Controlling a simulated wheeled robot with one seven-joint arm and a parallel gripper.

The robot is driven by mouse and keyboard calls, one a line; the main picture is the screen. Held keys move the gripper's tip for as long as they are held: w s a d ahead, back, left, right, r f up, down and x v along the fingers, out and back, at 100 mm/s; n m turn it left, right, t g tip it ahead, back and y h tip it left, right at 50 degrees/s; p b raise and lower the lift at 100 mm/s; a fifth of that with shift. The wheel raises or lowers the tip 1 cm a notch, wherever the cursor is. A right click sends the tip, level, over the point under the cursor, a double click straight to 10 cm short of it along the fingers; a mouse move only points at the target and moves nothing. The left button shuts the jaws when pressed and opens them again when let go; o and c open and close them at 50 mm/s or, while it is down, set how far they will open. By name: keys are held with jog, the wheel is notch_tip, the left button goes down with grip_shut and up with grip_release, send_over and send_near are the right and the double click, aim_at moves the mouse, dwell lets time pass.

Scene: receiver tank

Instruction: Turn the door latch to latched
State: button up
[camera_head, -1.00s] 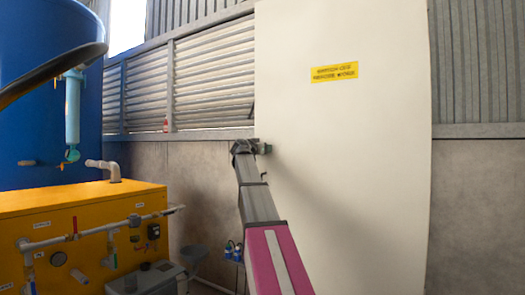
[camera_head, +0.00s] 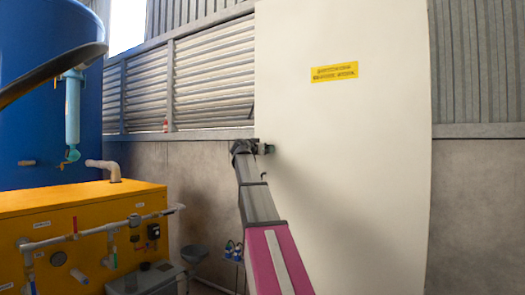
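A tall cream-white door or panel (camera_head: 350,170) stands at the centre right, with a yellow label (camera_head: 335,74) near its top. My pink and grey arm reaches up from the bottom centre, and my gripper (camera_head: 264,148) is at the left edge of the door. The gripper is small and dark here, so its fingers cannot be told apart. The door latch is not clearly visible; a small dark part by the gripper may belong to it or to the gripper. Whether they touch cannot be told.
A yellow machine (camera_head: 75,215) with pipes and valves stands at the lower left, before a blue tank (camera_head: 45,120). Louvred windows (camera_head: 213,75) and a grey wall (camera_head: 205,185) lie behind. Blue-capped items (camera_head: 234,250) sit low beside my arm.

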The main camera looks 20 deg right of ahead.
jog(key=v, duration=1.1)
jog(key=shift+f, duration=0.1)
jog(key=s+a+f+n+g+y, duration=0.2)
jog(key=f+y, duration=0.1)
jog(key=f, duration=1.2)
jog(key=s+a+f+n+g+y, duration=0.1)
jog(key=a+f+n+y, duration=0.1)
jog(key=f, duration=1.2)
jog(key=s+a+f+n+g+y, duration=0.2)
jog(key=f+y, duration=0.1)
jog(key=f, duration=1.2)
jog(key=s+a+f+n+g+y, duration=0.2)
jog(key=s+a+f+g+y, duration=0.1)
jog(key=s+f, duration=0.8)
jog(key=s+a+f+n+g+y, duration=0.2)
jog(key=s+a+f, duration=0.4)
jog(key=s+f, duration=0.5)
notch_tip(320, 180, down, 7)
jog(key=shift+s+r+n+g+y, duration=0.3)
jog(key=shift+g+y, duration=0.2)
jog(key=shift+y, duration=0.1)
jog(key=shift+a, duration=0.1)
